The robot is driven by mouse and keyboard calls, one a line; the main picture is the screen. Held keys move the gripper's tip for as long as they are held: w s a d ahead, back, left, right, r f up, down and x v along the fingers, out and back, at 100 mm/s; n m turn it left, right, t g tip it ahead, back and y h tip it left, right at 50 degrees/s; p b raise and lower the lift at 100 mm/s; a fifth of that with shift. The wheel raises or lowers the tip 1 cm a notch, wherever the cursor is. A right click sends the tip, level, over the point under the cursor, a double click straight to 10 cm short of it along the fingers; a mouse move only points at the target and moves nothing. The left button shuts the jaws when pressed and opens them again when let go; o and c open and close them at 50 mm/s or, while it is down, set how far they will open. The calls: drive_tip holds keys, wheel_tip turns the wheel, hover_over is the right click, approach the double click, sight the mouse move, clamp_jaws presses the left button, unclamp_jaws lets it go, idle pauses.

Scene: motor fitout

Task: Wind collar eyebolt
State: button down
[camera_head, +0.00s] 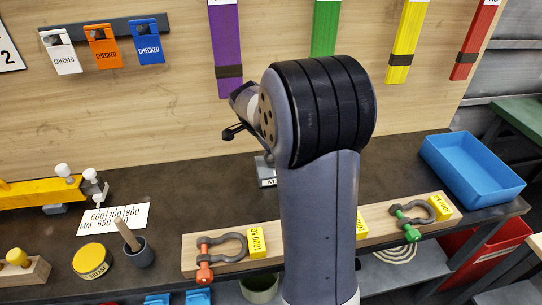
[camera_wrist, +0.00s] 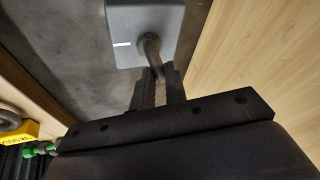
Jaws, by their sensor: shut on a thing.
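In the wrist view a dark grey eyebolt (camera_wrist: 150,44) stands up from a grey block (camera_wrist: 122,28) with a short white mark on it. My gripper (camera_wrist: 160,76) has its two black fingers close together, shut on the eyebolt at its near side. The eyebolt's lower part and any collar are hard to make out. In the head view my arm hides the eyebolt, and a small grey block with a lettered plate (camera_head: 266,178) shows in part just left of the arm.
Shackles lie on a wooden board (camera_head: 217,256) along the bench front, partly behind my arm. A blue tray (camera_head: 478,167) sits at the right end. A grease tin (camera_head: 92,260), a brush pot (camera_head: 139,254) and a yellow tool (camera_head: 40,191) are at left. Coloured slings hang on the wall.

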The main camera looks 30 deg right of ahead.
drive_tip(key=m, duration=0.1)
drive_tip(key=m+g+b, duration=0.1)
drive_tip(key=m, duration=0.1)
drive_tip(key=m+g+b, duration=0.1)
drive_tip(key=shift+w+r+m+h, duration=0.1)
drive_tip(key=shift+w+m+h, duration=0.2)
drive_tip(key=shift+w+h, duration=0.1)
drive_tip(key=shift+w+r+m+g, duration=0.1)
drive_tip(key=shift+m+g, duration=0.35)
drive_tip(key=shift+m, duration=0.7)
drive_tip(key=shift+w+r+m+g, duration=0.1)
drive_tip(key=shift+m+g, duration=0.35)
drive_tip(key=shift+m, duration=0.7)
drive_tip(key=c, duration=1.4)
unclamp_jaws()
drive_tip(key=shift+s+f, duration=0.1)
drive_tip(key=shift+f, duration=0.1)
drive_tip(key=shift+c, duration=0.2)
drive_tip(key=shift+a+r, duration=0.15)
drive_tip(key=shift+r, duration=0.1)
drive_tip(key=w+a, duration=0.3)
drive_tip(key=a, duration=0.8)
drive_tip(key=shift+w+a+r+b, duration=0.25)
drive_tip(key=shift+a+r+b, duration=0.05)
drive_tip(key=shift+a+b, duration=0.1)
